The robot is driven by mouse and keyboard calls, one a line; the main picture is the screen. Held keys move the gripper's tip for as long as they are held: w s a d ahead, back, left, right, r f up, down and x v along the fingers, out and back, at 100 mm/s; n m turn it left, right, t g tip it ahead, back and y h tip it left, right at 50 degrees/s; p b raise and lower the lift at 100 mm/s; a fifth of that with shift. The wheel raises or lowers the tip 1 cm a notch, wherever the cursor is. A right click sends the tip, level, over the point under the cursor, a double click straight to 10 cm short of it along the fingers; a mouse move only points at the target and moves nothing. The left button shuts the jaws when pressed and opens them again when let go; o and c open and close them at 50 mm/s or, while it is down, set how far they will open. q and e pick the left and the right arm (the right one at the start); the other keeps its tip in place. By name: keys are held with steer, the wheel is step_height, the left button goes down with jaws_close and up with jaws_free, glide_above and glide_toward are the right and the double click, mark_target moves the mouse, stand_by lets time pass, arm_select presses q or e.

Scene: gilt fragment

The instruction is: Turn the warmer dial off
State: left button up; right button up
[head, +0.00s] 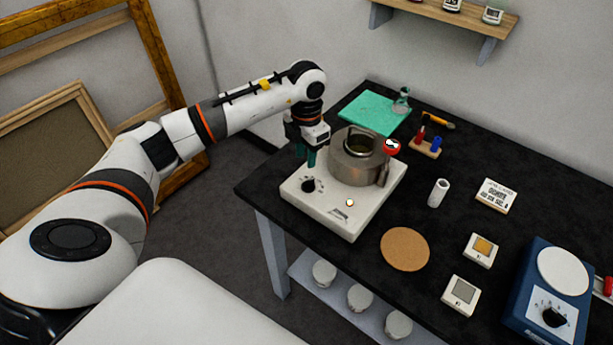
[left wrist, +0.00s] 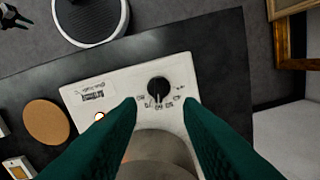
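The warmer (head: 325,212) is a white box at the table's near left corner, with a metal pot (head: 352,168) on top. Its black dial (head: 308,185) is on the near left part; it also shows in the left wrist view (left wrist: 158,89), with small markings along one side. The exact setting is too small to read. My left gripper (head: 308,158), with teal fingers, is just behind and above the dial, pointing down. In the left wrist view its fingers (left wrist: 161,103) are spread and empty, with the dial beyond the tips. My right gripper (left wrist: 14,20) shows small at the top left corner, fingers apart.
A small lamp (head: 349,203) is on the warmer's top. A cork mat (head: 405,249) lies to the right, and a blue device (head: 548,295) stands farther right. The floor left of the table is clear.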

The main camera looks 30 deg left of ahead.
mark_target(306, 182)
arm_select(q)
step_height(306, 182, down, 9)
steer(key=shift+d+f+p, duration=0.1)
steer(key=shift+f+p, duration=0.05)
steer(key=shift+p, duration=0.85)
steer(key=shift+c, duration=0.5)
jaws_close()
